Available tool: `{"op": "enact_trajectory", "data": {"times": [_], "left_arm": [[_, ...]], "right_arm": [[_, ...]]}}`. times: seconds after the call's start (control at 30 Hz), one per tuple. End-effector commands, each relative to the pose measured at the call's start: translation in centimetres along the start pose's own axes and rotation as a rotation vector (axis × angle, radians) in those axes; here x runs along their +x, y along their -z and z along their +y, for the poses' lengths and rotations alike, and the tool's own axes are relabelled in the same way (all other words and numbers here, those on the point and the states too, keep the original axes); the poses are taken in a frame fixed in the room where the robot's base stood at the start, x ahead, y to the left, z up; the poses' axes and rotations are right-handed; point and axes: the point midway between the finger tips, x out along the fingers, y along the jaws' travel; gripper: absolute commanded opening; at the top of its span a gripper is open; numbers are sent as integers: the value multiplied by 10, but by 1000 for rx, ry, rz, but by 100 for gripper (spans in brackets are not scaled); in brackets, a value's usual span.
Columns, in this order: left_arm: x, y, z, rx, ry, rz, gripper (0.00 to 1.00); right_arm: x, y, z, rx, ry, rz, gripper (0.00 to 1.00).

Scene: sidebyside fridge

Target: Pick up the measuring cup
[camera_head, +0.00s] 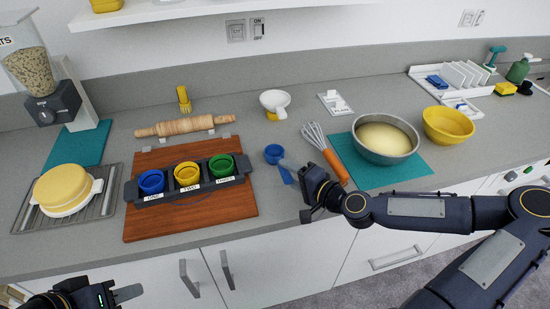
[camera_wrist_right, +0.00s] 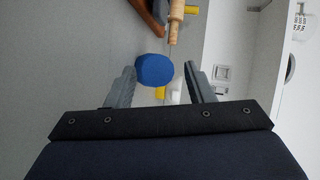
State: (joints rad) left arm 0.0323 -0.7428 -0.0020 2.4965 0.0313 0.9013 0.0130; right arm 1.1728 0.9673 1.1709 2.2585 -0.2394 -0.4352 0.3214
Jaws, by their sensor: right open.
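The measuring cup (camera_head: 274,153) is blue, with a round bowl and a blue handle pointing toward the counter's front edge. It rests on the grey counter just right of the wooden board. My right gripper (camera_head: 308,198) is to the right of the cup and nearer the front edge, apart from it. In the right wrist view a blue round shape, apparently the cup's bowl (camera_wrist_right: 155,70), shows between the spread fingers (camera_wrist_right: 158,76), which do not close on it. My left gripper (camera_head: 120,293) is low at the bottom left, far from the cup and partly cut off.
The whisk (camera_head: 324,152) lies close to the right of the cup. The wooden board (camera_head: 190,222) holds a dark rack (camera_head: 215,183) of coloured cups. A metal bowl (camera_head: 386,155) stands right.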

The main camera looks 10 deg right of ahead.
Motion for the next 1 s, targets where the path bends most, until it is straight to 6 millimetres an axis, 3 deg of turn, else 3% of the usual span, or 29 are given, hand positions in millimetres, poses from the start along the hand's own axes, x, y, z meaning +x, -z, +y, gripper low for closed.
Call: {"op": "enact_trajectory", "data": {"times": [0.17,0.43,0.8,1.0], "left_arm": [[-4,2,2,0,0,0,36],[-3,2,2,0,0,0,36],[-3,2,2,0,0,0,36],[-3,2,2,0,0,0,36]], "right_arm": [[20,0,-1,0,1,-1,48],[22,0,0,-1,0,0,47],[21,0,0,-1,0,0,0],[21,0,0,-1,0,0,0]]}}
